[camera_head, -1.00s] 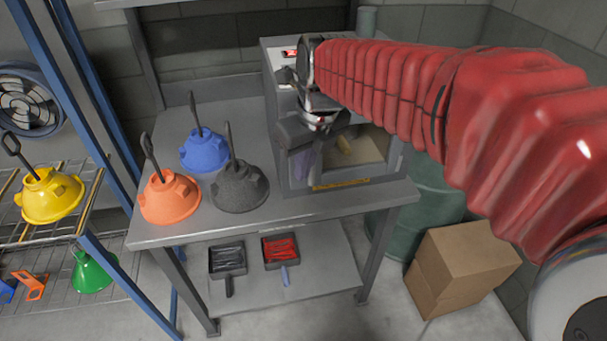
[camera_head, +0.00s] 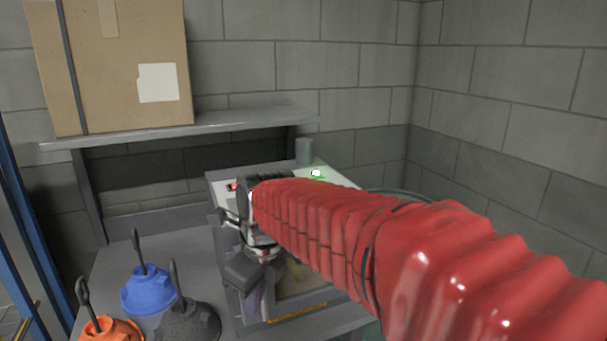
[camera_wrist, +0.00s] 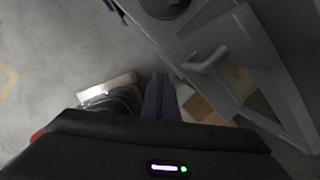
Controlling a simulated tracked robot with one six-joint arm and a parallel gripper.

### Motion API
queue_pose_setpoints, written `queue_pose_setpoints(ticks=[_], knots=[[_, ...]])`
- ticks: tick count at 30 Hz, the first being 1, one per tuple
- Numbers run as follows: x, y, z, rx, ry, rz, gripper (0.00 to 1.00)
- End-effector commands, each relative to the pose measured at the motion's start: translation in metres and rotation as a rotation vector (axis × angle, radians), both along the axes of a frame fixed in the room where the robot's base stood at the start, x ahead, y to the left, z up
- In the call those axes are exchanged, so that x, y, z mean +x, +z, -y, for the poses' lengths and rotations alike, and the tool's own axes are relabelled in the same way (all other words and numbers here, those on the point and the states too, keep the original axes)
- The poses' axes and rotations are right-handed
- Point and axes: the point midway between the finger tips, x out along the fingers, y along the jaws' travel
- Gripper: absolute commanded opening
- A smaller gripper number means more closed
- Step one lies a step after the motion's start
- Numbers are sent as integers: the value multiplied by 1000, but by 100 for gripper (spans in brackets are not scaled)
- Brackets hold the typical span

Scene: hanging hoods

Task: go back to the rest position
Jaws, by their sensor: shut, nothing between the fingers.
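My arm in its red sleeve crosses the head view from the right. My gripper (camera_head: 256,300) hangs at its end, in front of the grey cabinet (camera_head: 230,270) on the table, which has a window and a yellow strip. In the wrist view, the dark fingers of my gripper (camera_wrist: 160,95) are together and hold nothing. Beyond them are a light handle (camera_wrist: 205,60) on a grey panel and bare floor. I cannot tell whether the fingers touch the cabinet. My arm hides much of the cabinet.
A blue hood (camera_head: 148,292), an orange hood (camera_head: 108,331) and a dark grey hood (camera_head: 188,322) stand on the table left of the cabinet. A cardboard box (camera_head: 112,75) sits on the shelf (camera_head: 215,125) above. Block walls close the back and right.

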Motion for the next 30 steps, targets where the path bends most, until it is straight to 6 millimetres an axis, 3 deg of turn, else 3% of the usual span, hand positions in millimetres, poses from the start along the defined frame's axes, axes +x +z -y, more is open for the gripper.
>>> queue_pose_setpoints(ticks=[14, 30], knots=[[-15, -26, 14, -141, 670, 100, 0], [-46, -35, 70, -301, 1368, 235, 0]])
